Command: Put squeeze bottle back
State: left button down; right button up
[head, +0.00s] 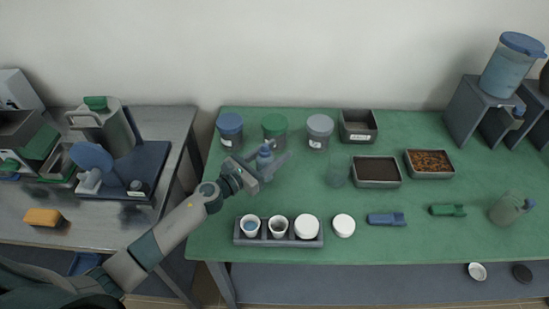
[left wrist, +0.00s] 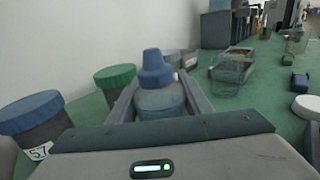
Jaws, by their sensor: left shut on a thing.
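The squeeze bottle (head: 265,157) has a blue cap and a translucent bluish body. My left gripper (head: 268,165) reaches in from the left and is shut on it, over the green table (head: 300,195). In the left wrist view the bottle (left wrist: 160,95) stands upright between the two fingers of the gripper (left wrist: 162,105). Its lower part is hidden behind the gripper's body. I cannot tell whether its base touches the table. My right gripper is in neither view.
Jars with blue (head: 230,122), green (head: 274,124) and grey (head: 319,127) lids stand behind the bottle. A clear beaker (head: 338,170) is to its right. A grey rack (head: 278,240) with white cups is in front. Trays (head: 377,183) and a dispenser (head: 505,75) are further right.

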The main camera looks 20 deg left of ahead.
pick_arm(q)
jog(key=shift+f, duration=0.8)
jog(key=shift+f+b, duration=0.2)
jog(key=shift+b, duration=0.1)
jog(key=c, duration=0.9)
grip_release()
jog(key=shift+r, duration=0.2)
